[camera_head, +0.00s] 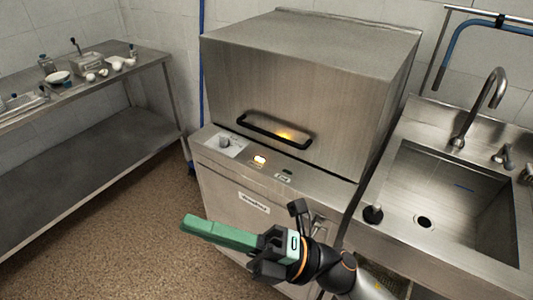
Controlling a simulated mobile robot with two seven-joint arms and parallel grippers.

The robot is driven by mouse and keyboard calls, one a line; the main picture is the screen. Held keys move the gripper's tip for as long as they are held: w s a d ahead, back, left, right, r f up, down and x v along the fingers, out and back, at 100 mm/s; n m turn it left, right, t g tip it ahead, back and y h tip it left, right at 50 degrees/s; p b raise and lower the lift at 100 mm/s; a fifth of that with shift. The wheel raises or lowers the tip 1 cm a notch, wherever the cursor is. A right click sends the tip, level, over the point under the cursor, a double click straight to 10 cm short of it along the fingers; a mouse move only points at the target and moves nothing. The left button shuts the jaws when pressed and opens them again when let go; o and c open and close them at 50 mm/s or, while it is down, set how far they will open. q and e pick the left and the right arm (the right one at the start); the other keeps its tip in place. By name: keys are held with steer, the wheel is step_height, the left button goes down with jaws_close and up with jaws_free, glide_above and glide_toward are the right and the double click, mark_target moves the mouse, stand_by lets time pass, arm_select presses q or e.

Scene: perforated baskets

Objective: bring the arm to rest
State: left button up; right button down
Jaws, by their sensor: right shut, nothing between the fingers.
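My right gripper (190,223) has green fingers and comes in from the lower right. Its fingers lie together, shut and empty, and point left. It is in front of the steel dishwasher (248,205), apart from the counter edge as far as I can tell. My right arm's dark wrist and an orange ring show behind the fingers. My left gripper is not in view. No basket can be made out clearly.
The dishwasher's hood (270,90) is down, with a black handle (272,131) and a lit button (260,160) below. A sink (450,200) with a tap (483,105) stands right. A steel table (95,75) with dishes stands left. The floor (110,235) between is clear.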

steer(key=w+d+f+m+t+h+p, duration=0.1)
steer(key=w+d+f+m+t+h, duration=0.55)
steer(key=m, duration=0.65)
steer(key=w+d+f+m+t+h, duration=0.4)
steer(key=d+f+m+t+h, duration=0.2)
steer(key=f+m+t+h, duration=0.45)
steer(key=s+d+f+m+g+h, duration=0.1)
steer(key=s+d+f+m+g, duration=0.2)
steer(key=f, duration=0.4)
steer(key=s+d+f+m+g+h+p, duration=0.1)
steer(key=s+d+f+m+g, duration=0.2)
steer(key=s+d+f+m, duration=0.1)
steer(key=s+d+f+m+g+h, duration=0.2)
steer(key=s+d+f+m+g, duration=0.1)
steer(key=f, duration=0.7)
steer(key=s+d+m, duration=0.1)
steer(key=s+d, duration=0.1)
steer(key=s, duration=0.1)
steer(key=shift+s+d+f, duration=0.2)
